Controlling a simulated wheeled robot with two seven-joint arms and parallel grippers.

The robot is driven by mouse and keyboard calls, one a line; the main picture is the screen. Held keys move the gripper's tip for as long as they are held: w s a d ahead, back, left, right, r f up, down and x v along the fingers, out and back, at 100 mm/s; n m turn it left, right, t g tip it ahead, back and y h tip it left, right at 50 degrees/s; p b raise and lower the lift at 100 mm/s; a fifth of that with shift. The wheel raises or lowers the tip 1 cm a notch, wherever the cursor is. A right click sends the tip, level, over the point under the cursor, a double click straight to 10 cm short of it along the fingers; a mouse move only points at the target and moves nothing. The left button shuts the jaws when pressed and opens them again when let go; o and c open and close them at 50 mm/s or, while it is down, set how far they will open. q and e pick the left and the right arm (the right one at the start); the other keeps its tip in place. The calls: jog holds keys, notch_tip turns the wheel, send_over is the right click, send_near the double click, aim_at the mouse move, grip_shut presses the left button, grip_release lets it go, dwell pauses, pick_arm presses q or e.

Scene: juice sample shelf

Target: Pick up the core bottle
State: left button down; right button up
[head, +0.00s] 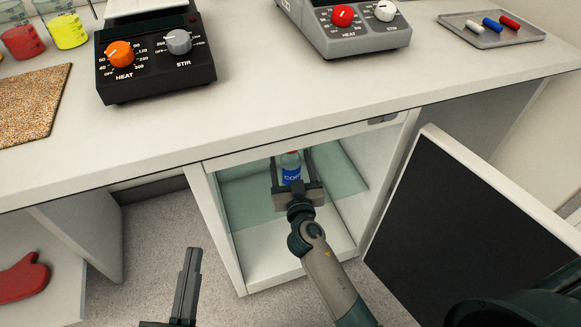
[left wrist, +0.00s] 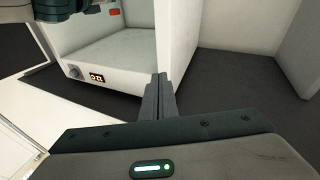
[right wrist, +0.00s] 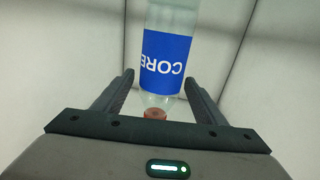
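The core bottle (head: 291,175), clear with a blue label and a reddish cap, stands inside the open cabinet under the counter. My right gripper (head: 291,168) reaches into the cabinet with its fingers open on either side of the bottle. In the right wrist view, the bottle (right wrist: 167,62) appears upside down between the spread fingers (right wrist: 163,92), with a gap showing on both sides. The bottle's base is out of that view. My left gripper (head: 188,280) is outside the cabinet, low and to the left. Its fingers (left wrist: 158,98) are together and empty.
The cabinet (head: 227,235) has a glass shelf (head: 345,175), and its door (head: 440,215) stands open at right. The counter (head: 270,95) overhangs it, holding two hotplates (head: 155,60) (head: 350,28) and a tray (head: 497,40). A red mitt (head: 22,278) lies at lower left.

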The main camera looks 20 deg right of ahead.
aim_at(292, 155)
pick_arm(q)
jog(key=shift+d, duration=0.1)
pick_arm(e)
jog(key=c, duration=1.3)
jog(key=shift+r, duration=0.15)
